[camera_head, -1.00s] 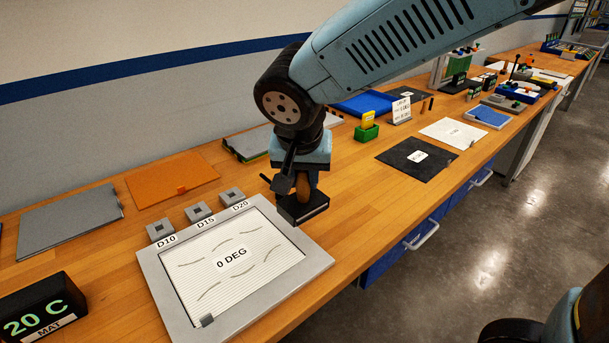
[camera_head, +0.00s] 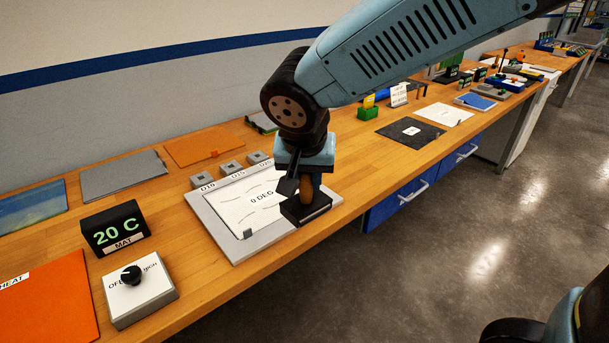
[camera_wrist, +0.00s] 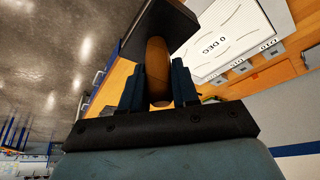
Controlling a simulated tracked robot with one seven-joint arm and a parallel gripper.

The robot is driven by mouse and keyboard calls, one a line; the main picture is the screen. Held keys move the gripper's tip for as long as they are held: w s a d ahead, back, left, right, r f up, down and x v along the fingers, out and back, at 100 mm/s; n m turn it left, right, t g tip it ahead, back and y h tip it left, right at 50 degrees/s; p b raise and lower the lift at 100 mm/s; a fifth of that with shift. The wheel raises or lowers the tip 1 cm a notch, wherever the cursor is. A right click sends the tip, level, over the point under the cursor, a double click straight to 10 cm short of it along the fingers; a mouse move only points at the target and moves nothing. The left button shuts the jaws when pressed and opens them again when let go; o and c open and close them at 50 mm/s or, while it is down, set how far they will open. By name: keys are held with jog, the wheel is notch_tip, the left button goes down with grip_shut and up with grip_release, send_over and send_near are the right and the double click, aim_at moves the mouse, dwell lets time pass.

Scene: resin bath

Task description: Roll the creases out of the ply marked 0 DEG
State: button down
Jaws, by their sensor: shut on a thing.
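The ply marked 0 DEG (camera_head: 240,212) is a white sheet lying on a grey plate (camera_head: 232,254), with several dark curved crease lines on it. It also shows in the wrist view (camera_wrist: 232,50). My gripper (camera_head: 303,186) is shut on the brown handle of a roller with a black block-like head (camera_head: 308,212). In the wrist view, the handle (camera_wrist: 157,68) sits between the two fingers. The roller head is at the right end of the plate and hides part of it. I cannot tell whether it touches the plate.
Small grey blocks (camera_head: 230,168) stand behind the plate by labels D10, D15 and D20. A 20 C display (camera_head: 113,226), a knob box (camera_head: 138,290) and an orange mat (camera_head: 45,305) lie left. Grey and orange sheets (camera_head: 196,145) lie behind. The bench's front edge is close to the plate.

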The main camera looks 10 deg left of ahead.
jog(key=w+d+f, duration=1.4)
jog(key=d+f, duration=0.2)
jog(key=f, duration=0.1)
jog(key=w+d+f+m, duration=0.1)
jog(key=w+d+f, duration=1.3)
jog(key=d+f, duration=0.2)
jog(key=shift+w+d+f, duration=0.15)
jog(key=shift+w+f, duration=0.05)
jog(key=shift+f, duration=0.2)
